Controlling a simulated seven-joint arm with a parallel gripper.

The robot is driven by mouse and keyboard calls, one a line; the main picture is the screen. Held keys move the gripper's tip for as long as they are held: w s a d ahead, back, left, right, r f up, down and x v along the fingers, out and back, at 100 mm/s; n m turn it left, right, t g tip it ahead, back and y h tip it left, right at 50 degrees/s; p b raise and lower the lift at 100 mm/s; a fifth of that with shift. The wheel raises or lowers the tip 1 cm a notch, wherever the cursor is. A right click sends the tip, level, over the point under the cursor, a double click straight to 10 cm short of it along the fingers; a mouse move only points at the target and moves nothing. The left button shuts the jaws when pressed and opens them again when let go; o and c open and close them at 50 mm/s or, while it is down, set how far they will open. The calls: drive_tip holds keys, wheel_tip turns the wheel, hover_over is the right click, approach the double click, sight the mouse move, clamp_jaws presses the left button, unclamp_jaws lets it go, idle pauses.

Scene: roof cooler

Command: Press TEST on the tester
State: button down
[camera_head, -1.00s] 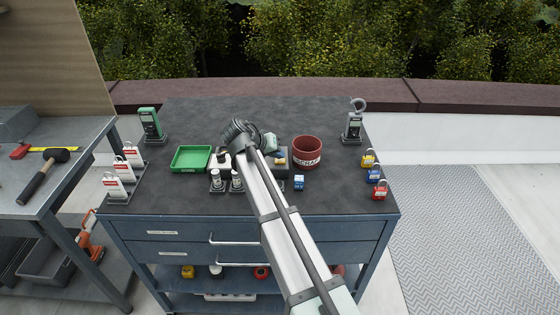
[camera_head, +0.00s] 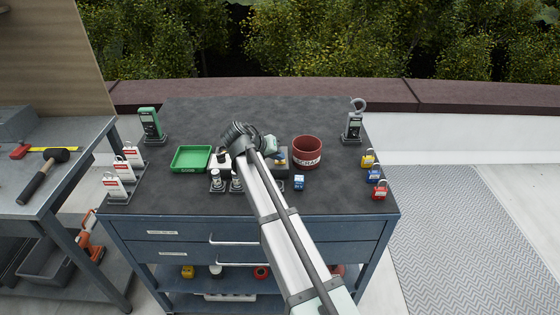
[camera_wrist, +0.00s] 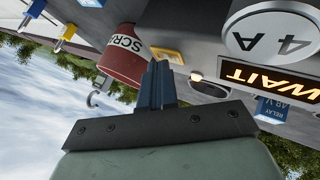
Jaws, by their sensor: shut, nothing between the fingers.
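The tester shows in the wrist view as a grey body with a lit orange WAIT display (camera_wrist: 275,82), seen upside down. A small pale round lamp (camera_wrist: 196,77) and a yellow-edged square (camera_wrist: 167,55) sit near it; I cannot read TEST on either. A round disc marked 4 A (camera_wrist: 272,33) is in front of the display. My gripper (camera_wrist: 158,68) is shut and empty, its fingertips close to the yellow-edged square; contact cannot be told. In the head view my gripper (camera_head: 270,147) and arm hide much of the dark box (camera_head: 237,182) beneath.
A red SCRAP bin (camera_head: 307,153) stands close right of my gripper, with a blue relay (camera_head: 298,183) in front. A green tray (camera_head: 190,159) lies left. Handheld meters (camera_head: 151,124) (camera_head: 353,125) stand at the back corners; padlocks (camera_head: 374,174) line the right edge.

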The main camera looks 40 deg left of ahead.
sight(278, 162)
drive_tip(key=shift+r, duration=0.8)
drive_tip(key=shift+r, duration=0.1)
drive_tip(key=shift+r, duration=2.4)
